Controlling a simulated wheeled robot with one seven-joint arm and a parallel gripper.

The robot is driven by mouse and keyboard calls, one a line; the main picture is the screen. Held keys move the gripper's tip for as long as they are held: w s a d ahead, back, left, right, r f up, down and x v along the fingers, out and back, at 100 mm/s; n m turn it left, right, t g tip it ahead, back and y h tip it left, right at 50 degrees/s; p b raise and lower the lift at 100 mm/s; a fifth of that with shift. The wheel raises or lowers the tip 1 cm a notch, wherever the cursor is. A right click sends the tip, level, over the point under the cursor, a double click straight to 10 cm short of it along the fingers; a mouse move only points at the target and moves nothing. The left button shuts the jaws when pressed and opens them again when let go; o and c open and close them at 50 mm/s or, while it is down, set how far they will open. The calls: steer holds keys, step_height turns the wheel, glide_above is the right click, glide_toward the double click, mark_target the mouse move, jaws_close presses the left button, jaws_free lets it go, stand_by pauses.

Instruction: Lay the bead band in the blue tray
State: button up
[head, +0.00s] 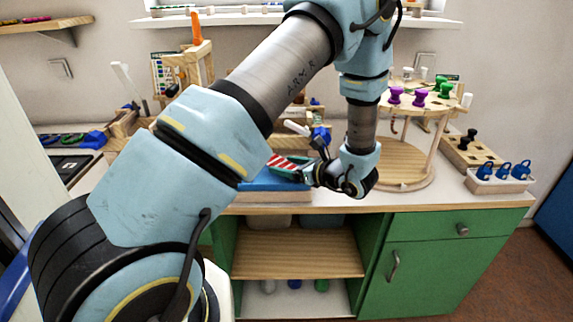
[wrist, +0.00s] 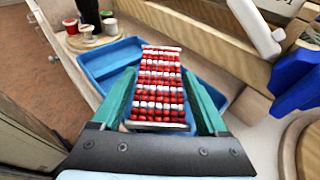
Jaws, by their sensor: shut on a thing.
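The bead band (wrist: 158,85), with rows of red and white beads, is between the two green fingers of my gripper (wrist: 163,112) in the wrist view. The gripper is shut on it. The blue tray (wrist: 107,62) lies beneath and behind the band, and its rim shows on both sides of it. The band appears above the tray; I cannot tell whether it touches the tray floor. In the head view the band (head: 283,165) shows in my gripper (head: 292,167) over the blue tray (head: 262,181), near the counter's front edge. My arm hides part of the tray.
A round wooden stand (head: 402,165) with purple and green pegs is right of my gripper. A rack with blue padlocks (head: 503,176) is farther right. In the wrist view, thread spools (wrist: 88,20) stand beyond the tray, and a blue object (wrist: 292,82) is at right.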

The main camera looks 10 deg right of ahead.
steer(key=shift+f, duration=0.1)
steer(key=shift+f+b, duration=0.55)
steer(key=o, duration=1.2)
steer(key=shift+o, duration=0.2)
